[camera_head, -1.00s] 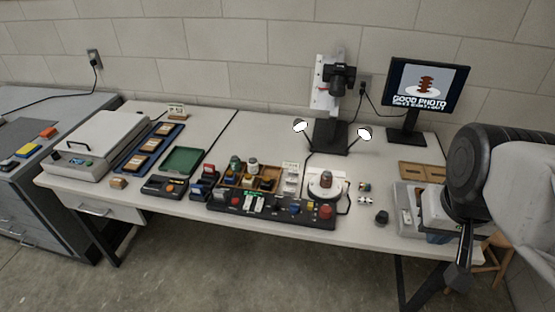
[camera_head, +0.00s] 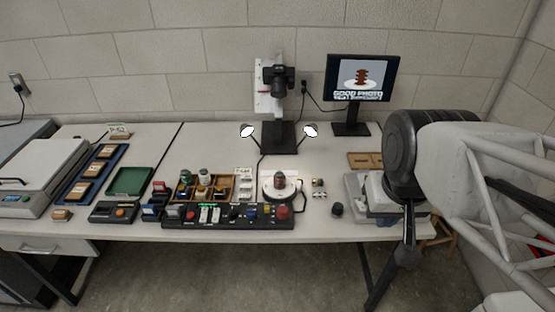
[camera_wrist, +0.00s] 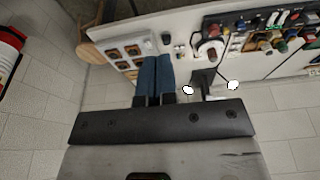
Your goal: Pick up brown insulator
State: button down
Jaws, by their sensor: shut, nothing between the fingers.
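The brown insulator (camera_head: 280,181) stands upright on a round white turntable (camera_head: 268,197) at the table's front middle, below the camera stand. In the wrist view the insulator (camera_wrist: 212,31) is small, at the upper right. My gripper (camera_wrist: 156,60) shows there with its two bluish fingers side by side, shut and empty. It is well apart from the insulator. In the head view my arm hangs at the right, by the table's front right edge; the fingertips are not clear there.
A black control panel (camera_head: 229,217) lies in front of the turntable. Two lamps and the camera stand (camera_head: 279,137) rise behind it. A small dark cup (camera_head: 337,209) and a grey tray (camera_head: 357,190) are to the right. A monitor (camera_head: 358,78) shows an insulator picture. A stool (camera_wrist: 92,52) stands beyond the table.

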jog(key=shift+c, duration=2.3)
grip_release()
